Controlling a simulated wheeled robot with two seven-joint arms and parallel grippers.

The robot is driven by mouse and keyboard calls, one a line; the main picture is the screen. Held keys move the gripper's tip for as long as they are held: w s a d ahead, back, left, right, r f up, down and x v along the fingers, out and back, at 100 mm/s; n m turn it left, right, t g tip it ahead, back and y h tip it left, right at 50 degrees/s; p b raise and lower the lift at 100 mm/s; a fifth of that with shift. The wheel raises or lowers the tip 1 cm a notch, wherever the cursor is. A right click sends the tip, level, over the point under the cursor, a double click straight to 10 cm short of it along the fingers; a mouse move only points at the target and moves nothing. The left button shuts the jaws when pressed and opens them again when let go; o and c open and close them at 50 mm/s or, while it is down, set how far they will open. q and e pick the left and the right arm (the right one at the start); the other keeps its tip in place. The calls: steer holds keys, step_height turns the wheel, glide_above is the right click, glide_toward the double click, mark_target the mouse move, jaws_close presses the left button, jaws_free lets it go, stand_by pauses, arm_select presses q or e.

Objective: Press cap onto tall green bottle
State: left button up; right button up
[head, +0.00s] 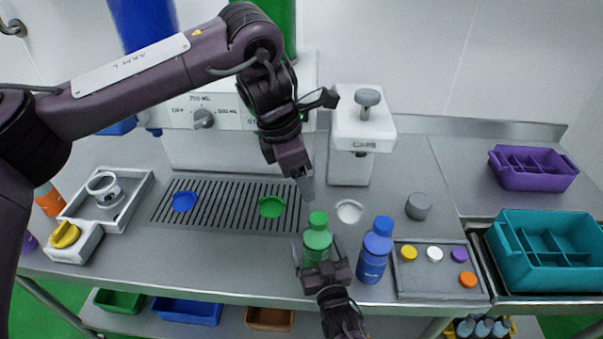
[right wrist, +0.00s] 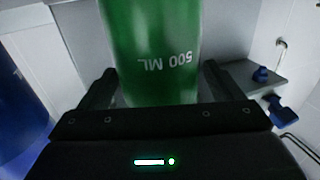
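The tall green bottle (head: 317,252) stands upright near the table's front edge, with a green cap (head: 318,220) on its top. I cannot tell how firmly the cap sits. My right gripper (head: 318,262) has its fingers on both sides of the bottle's body and appears shut on it. In the right wrist view the green bottle (right wrist: 155,45) with "500 ML" on it stands between the fingers. My left gripper (head: 307,192) points down just above and slightly left of the cap.
A blue capped bottle (head: 373,255) stands close right of the green one. A tray (head: 437,285) with several loose caps lies further right, beside a teal crate (head: 500,255). A white press-like device (head: 350,150) and a drain grate (head: 228,222) are behind.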

steer(key=b+v, duration=0.1)
steer(key=v, duration=0.6)
steer(key=shift+b, duration=0.4)
steer(key=shift+s+d, duration=0.1)
steer(key=shift+s, duration=0.3)
